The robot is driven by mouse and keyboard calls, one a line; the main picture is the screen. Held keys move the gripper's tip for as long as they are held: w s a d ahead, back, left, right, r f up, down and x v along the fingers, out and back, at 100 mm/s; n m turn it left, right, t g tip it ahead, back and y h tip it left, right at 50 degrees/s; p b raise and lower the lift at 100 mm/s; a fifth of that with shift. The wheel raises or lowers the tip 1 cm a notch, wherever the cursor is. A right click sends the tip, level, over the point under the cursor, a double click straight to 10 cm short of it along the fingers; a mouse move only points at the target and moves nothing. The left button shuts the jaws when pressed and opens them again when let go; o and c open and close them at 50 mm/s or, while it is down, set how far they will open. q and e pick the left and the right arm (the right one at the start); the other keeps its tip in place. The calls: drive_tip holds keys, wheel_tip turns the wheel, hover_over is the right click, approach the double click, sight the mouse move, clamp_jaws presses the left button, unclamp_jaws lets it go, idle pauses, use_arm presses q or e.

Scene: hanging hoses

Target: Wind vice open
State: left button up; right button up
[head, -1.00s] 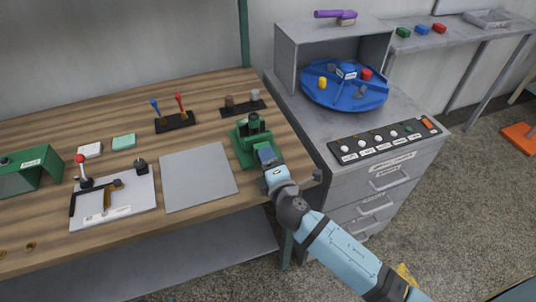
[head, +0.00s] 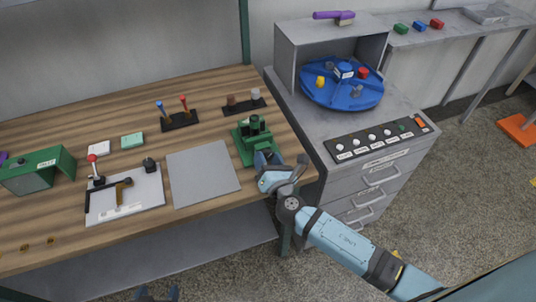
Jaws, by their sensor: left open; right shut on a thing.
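The green vice (head: 248,147) is fixed at the right front corner of the wooden workbench. Its dark upright parts stand on top. My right gripper (head: 268,160) is at the front of the vice, at the bench edge, shut on the vice handle. The gripper and wrist hide most of the handle and screw, and the jaw gap is hard to make out. My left gripper (head: 157,294) shows only as dark fingertips at the bottom edge, open and empty, well away from the vice.
A grey mat (head: 203,173) and a white board with tools (head: 124,205) lie left of the vice. A rack with two levers (head: 179,120) stands behind. The grey drawer cabinet (head: 370,165) with a blue turntable (head: 325,96) stands close on the right.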

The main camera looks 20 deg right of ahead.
drive_tip(key=n+p, duration=0.1)
drive_tip(key=n, duration=0.1)
drive_tip(key=shift+r+n+p, duration=0.2)
drive_tip(key=shift+n+p, duration=0.2)
drive_tip(key=shift+f+n+p, duration=0.1)
drive_tip(key=shift+n+p, duration=0.6)
drive_tip(key=shift+n, duration=0.4)
drive_tip(key=shift+f+n+p, duration=0.1)
drive_tip(key=shift+n+p, duration=0.45)
drive_tip(key=shift+n, duration=0.35)
drive_tip(key=o, duration=0.9)
drive_tip(key=shift+s, duration=0.1)
drive_tip(key=s+b, duration=0.1)
drive_tip(key=s, duration=1.2)
drive_tip(key=shift+s+d+b, duration=0.2)
drive_tip(key=shift+s+b, duration=0.1)
drive_tip(key=shift+b, duration=0.05)
